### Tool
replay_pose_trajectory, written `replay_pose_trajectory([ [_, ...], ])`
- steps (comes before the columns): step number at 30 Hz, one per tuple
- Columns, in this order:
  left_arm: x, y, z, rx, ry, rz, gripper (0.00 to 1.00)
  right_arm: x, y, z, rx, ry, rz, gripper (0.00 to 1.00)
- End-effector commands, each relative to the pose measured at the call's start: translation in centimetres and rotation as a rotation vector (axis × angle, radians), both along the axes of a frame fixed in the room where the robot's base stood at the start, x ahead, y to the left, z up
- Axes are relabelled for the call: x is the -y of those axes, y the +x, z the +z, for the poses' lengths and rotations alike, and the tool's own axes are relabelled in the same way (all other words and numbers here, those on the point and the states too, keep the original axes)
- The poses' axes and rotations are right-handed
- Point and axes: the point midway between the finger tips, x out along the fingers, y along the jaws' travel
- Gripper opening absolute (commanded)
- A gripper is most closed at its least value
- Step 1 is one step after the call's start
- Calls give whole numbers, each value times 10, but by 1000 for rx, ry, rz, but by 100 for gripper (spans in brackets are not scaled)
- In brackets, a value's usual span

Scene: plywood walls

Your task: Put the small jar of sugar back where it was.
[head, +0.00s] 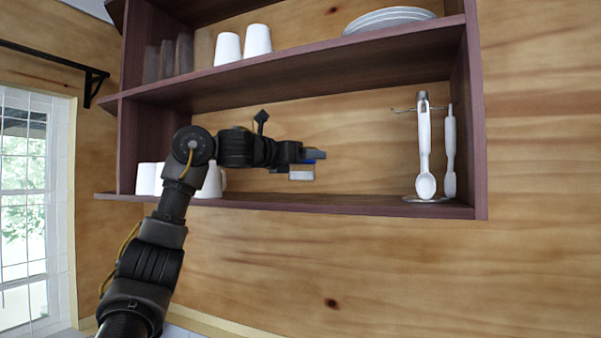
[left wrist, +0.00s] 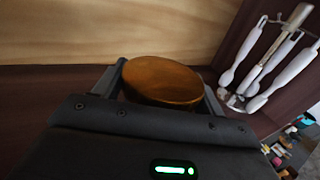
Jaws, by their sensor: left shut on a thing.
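The small jar of sugar (head: 301,173) is in my left gripper (head: 306,156), inside the lower shelf bay, near its middle. In the head view its pale lower part shows below the fingers and appears a little above the shelf board. In the left wrist view its round brown wooden lid (left wrist: 162,81) sits between the two fingers (left wrist: 162,84), which are shut on it. The lower jar is hidden there by the lid and gripper. My right gripper is not in view.
The lower shelf (head: 330,203) has bare room right of the jar, up to a rack of white utensils (head: 425,165). White cups (head: 147,179) and a white pitcher (head: 212,182) stand at its left. Cups (head: 257,41) and plates (head: 388,18) are on the shelf above.

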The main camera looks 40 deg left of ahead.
Motion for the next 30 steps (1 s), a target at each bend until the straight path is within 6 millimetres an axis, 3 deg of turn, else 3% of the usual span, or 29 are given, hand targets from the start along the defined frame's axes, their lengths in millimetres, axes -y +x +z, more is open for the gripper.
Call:
replay_pose_trajectory([
  [4, -13, 4, -12, 7, -2, 1, 44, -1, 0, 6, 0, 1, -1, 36],
  [12, -17, 8, -21, 6, -1, 0, 44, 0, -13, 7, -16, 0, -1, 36],
  [19, -19, 8, -51, 5, 1, 0, 44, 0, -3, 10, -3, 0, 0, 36],
  [23, -19, 7, -54, 8, -2, -1, 44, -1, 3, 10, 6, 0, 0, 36],
  [30, -19, 7, -55, 7, -1, -1, 44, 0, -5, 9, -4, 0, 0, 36],
])
